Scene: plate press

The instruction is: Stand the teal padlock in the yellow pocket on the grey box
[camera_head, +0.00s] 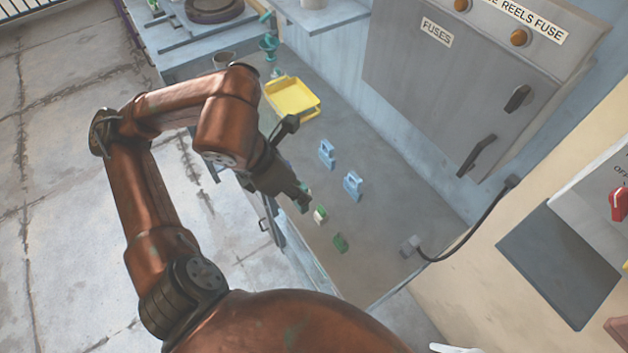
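My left gripper (301,199) is over the grey work surface, pointing down. A small green-teal piece (304,187) shows right at its fingertips; I cannot tell whether the fingers are shut on it or beside it. Two more small green pieces lie nearby, a pale green one (320,214) and a darker one (340,243). None is clear enough to tell as the teal padlock. A yellow tray-like holder (309,113), perhaps the yellow pocket, is farther back, beyond the gripper. My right gripper is not in view.
Two light blue padlock-shaped pieces (327,153) and (353,186) stand right of the gripper. A teal fitting (268,46) stands at the back. A grey fuse cabinet (440,80) borders the surface at the right. A black cable (470,235) runs to a grey plug.

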